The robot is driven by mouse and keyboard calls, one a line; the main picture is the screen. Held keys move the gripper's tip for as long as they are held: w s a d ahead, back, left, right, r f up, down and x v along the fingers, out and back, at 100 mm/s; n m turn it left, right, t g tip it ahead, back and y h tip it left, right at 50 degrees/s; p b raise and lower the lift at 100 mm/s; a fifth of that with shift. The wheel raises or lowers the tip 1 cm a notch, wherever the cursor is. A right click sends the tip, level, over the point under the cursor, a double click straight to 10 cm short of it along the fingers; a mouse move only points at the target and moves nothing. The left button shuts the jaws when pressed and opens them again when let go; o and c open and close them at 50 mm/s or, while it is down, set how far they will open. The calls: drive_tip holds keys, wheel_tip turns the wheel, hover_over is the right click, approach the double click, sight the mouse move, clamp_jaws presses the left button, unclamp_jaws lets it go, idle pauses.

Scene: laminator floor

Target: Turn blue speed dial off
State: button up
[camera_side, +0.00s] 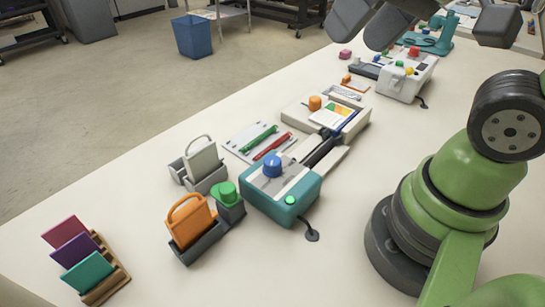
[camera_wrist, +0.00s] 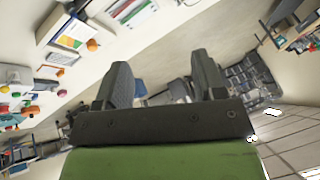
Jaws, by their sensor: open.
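The blue speed dial (camera_side: 272,163) is a round blue knob on top of a teal and white laminator (camera_side: 281,192) in the middle of the table in the side view. A small green button (camera_side: 290,200) sits on the machine's front right corner. My gripper (camera_wrist: 163,82) shows in the wrist view with its two dark fingers wide apart and nothing between them. Dark parts of my arm's end show at the top of the side view, well above and away from the dial. I cannot make out the blue dial in the wrist view.
An orange panel (camera_side: 190,220) in a grey holder and a green knob (camera_side: 226,192) stand left of the machine. A tray with green and red pens (camera_side: 258,143) lies behind it. A white box (camera_side: 406,75) with coloured buttons stands farther back.

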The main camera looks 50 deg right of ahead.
drive_tip(key=w+a+f+n+g, duration=0.1)
drive_tip(key=w+f+g, duration=0.2)
drive_tip(key=w+f, duration=0.25)
drive_tip(key=n+g+h, duration=0.1)
drive_tip(key=g+h, duration=0.1)
drive_tip(key=g, duration=0.1)
hover_over(272, 160)
wheel_tip(272, 160, down, 10)
drive_tip(key=shift+r, duration=0.25)
wheel_tip(272, 160, down, 9)
drive_tip(key=shift+f, duration=0.1)
drive_tip(key=c, duration=0.9)
